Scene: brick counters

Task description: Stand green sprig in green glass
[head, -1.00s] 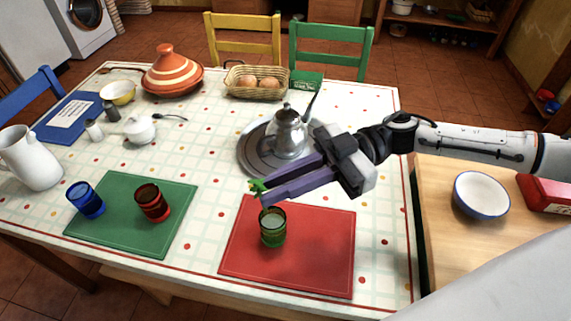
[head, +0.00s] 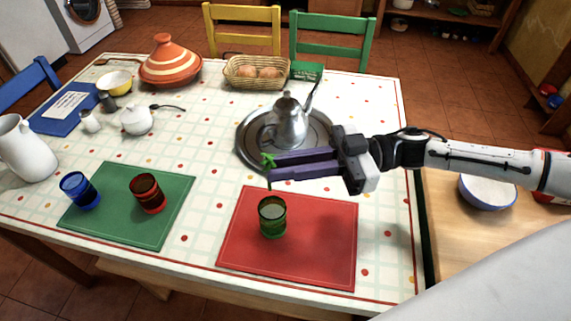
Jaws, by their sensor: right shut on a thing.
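The green glass (head: 272,218) stands upright on the red placemat (head: 320,240). My right gripper (head: 269,168) comes in from the right with its purple fingers shut on the green sprig (head: 268,160). The sprig's leafy top shows at the fingertips, and its thin stem hangs down below them. In the picture the stem's lower end is just above the glass's rim; the sprig looks outside the glass. My left gripper is not in view.
A silver teapot (head: 288,122) on a round tray (head: 246,150) stands just behind my right gripper. A blue glass (head: 80,190) and a red glass (head: 148,193) stand on the green placemat (head: 125,225) at left.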

